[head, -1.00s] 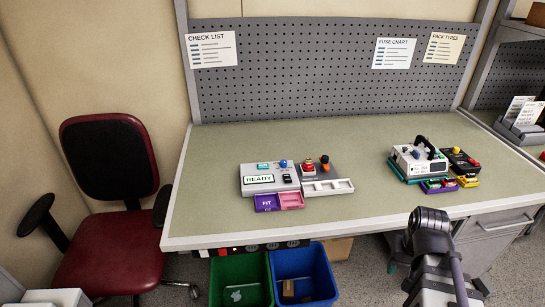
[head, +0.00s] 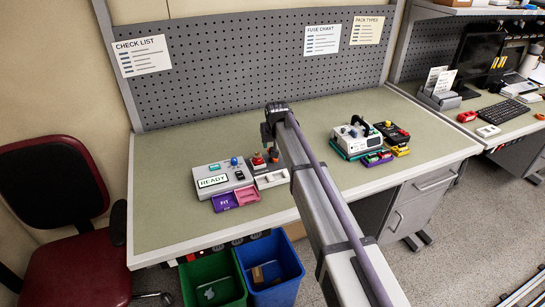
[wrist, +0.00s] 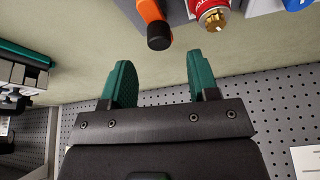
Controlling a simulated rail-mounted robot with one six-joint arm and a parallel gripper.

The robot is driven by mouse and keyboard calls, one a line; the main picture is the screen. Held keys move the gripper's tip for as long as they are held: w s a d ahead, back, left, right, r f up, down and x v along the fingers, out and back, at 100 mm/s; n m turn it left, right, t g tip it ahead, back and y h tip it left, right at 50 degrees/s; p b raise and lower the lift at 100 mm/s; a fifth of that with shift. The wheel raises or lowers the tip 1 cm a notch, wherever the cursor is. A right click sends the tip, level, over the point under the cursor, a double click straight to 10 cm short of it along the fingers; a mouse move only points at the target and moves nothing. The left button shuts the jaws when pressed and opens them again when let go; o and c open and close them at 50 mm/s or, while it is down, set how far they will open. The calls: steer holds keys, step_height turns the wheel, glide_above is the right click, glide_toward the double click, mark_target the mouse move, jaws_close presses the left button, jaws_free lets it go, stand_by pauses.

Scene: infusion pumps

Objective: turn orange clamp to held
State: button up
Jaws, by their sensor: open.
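The orange clamp (wrist: 151,16) has a black round end and shows at the top of the wrist view. In the head view the clamp (head: 274,153) is a small spot beside the red knob (head: 258,159), partly hidden by my arm. My gripper (wrist: 160,72) is open and empty, with its teal fingers apart. The clamp's black end lies just beyond the fingertips, roughly in line with the gap and not touching them. In the head view my gripper (head: 267,135) is above and just behind the clamp.
The grey pump with a READY label (head: 212,181) stands left of the clamp, with purple and pink trays (head: 247,195) in front. The red and gold part (wrist: 212,14) is close beside the clamp. A second device (head: 355,137) stands to the right. The bench behind is clear.

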steer(key=b+x, duration=0.2)
steer(key=x, duration=0.3)
steer(key=shift+s+b, duration=0.1)
steer(key=shift+b, duration=0.3)
steer(key=shift+r, duration=0.2)
steer(key=shift+c, duration=0.3)
steer(key=c, duration=0.9)
